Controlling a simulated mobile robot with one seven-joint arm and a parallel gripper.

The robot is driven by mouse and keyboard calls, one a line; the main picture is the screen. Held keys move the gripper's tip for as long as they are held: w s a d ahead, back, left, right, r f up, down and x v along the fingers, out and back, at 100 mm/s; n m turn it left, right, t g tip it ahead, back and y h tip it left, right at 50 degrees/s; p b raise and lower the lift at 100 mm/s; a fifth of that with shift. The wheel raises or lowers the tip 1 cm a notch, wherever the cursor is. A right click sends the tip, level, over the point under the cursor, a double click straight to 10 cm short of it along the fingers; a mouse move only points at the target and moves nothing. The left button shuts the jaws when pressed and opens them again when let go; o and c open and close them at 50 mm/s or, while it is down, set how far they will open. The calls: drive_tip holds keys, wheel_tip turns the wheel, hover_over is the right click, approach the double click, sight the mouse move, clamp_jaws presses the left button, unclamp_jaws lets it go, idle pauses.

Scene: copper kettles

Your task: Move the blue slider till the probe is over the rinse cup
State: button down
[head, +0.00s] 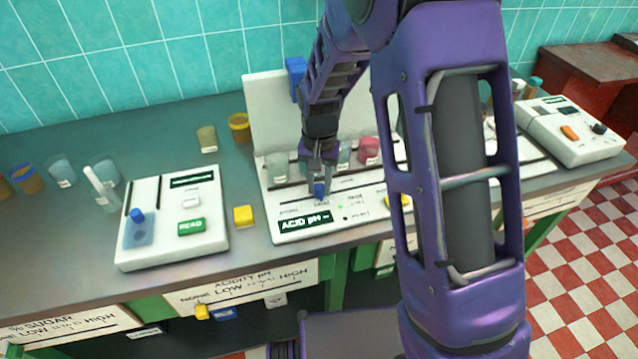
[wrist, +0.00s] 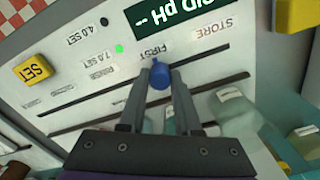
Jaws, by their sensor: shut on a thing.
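The blue slider (wrist: 160,76) is a small knob on the white ACID pH meter (head: 300,225). In the wrist view it stands by the printed word FIRST, between STORE and RINSE. My gripper (wrist: 161,72) is shut on it, one finger on each side; the head view also shows my gripper (head: 318,182) down at the slider. A blue block (head: 296,76) sits at the upper left of the meter's white back panel; my arm hides any probe tip below it. Cups stand in a row behind the slot: a greyish one (head: 277,166) at left and a pink one (head: 369,150) at right. I cannot tell which is the rinse cup.
A second white meter with a READ button (head: 191,227) stands to the left, with a yellow block (head: 243,216) between. The yellow SET button (wrist: 34,72) is on the meter's face. A green light (wrist: 119,48) is lit by 7.0 SET. My arm hides the meter's right part.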

sight(350, 188)
drive_tip(key=d, duration=0.2)
drive_tip(key=w+d, duration=0.1)
drive_tip(key=d, duration=0.4)
drive_tip(key=shift+w+d, duration=0.3)
drive_tip(key=shift+d, duration=0.05)
drive_tip(key=c, duration=0.6)
unclamp_jaws()
drive_tip(key=shift+r, duration=0.15)
wheel_tip(350, 188, up, 17)
drive_tip(key=shift+p, duration=0.4)
drive_tip(key=shift+r, duration=0.1)
